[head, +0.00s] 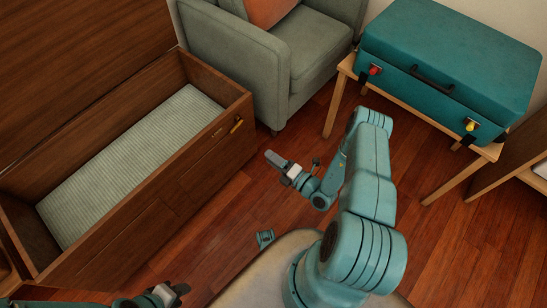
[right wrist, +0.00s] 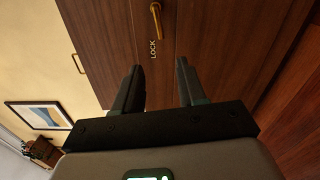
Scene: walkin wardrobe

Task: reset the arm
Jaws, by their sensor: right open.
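My right gripper (head: 272,160) is held over the floor in the head view, a little right of the open wooden chest. In the right wrist view its two dark fingers (right wrist: 160,75) stand apart with nothing between them. Beyond them is a brown wooden front with a brass handle (right wrist: 156,20) beside the word LOCK. My right arm (head: 368,175) reaches up from the bottom middle of the head view. My left gripper (head: 172,291) is low at the bottom left, near the chest's front; its jaw gap is unclear.
The open chest (head: 170,178) has a pale ribbed lining (head: 130,165) and a brass latch (head: 237,125) on its front. A grey-green armchair (head: 235,55) stands behind. A teal suitcase (head: 450,55) lies on a wooden stand (head: 340,100) at right. Red-brown floor (head: 440,240) is open right of my arm.

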